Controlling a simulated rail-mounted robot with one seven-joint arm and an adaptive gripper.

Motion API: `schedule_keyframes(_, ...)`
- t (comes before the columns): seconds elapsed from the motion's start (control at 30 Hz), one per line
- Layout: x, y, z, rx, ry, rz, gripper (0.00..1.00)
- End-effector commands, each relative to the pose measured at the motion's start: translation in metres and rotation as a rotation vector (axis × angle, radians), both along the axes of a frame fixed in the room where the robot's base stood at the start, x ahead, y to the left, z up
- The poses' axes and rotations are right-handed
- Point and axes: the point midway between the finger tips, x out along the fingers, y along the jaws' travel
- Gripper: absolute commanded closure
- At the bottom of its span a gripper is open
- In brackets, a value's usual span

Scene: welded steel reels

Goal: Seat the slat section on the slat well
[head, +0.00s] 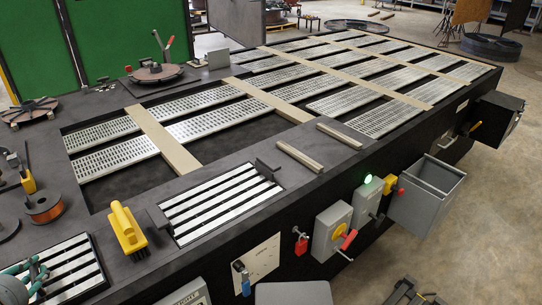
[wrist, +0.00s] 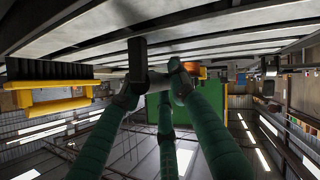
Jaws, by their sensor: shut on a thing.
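The slat section (head: 60,268), pale bars in a dark frame, shows at the bottom left of the head view. Its bars also cross the top of the wrist view (wrist: 230,42). My gripper (head: 31,278), with teal fingers, is at its near left edge. In the wrist view my gripper (wrist: 158,80) is closed around a dark upright tab (wrist: 138,58) beside the bars. The section's underside is hidden, so I cannot tell whether it touches the bench.
A yellow-handled brush (head: 127,228) stands between the section and the bay. A copper wire spool (head: 45,208) lies behind the section. Two pale strips (head: 300,157) lie beyond the bay. Control boxes (head: 332,230) hang on the bench's front side.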

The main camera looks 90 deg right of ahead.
Motion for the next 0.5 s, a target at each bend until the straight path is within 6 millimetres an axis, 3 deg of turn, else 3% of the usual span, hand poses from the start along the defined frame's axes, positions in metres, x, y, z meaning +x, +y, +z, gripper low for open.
schedule_keyframes(0.5,0.0015,-0.0014,-0.0035,-0.008,-0.004,0.003,1.0)
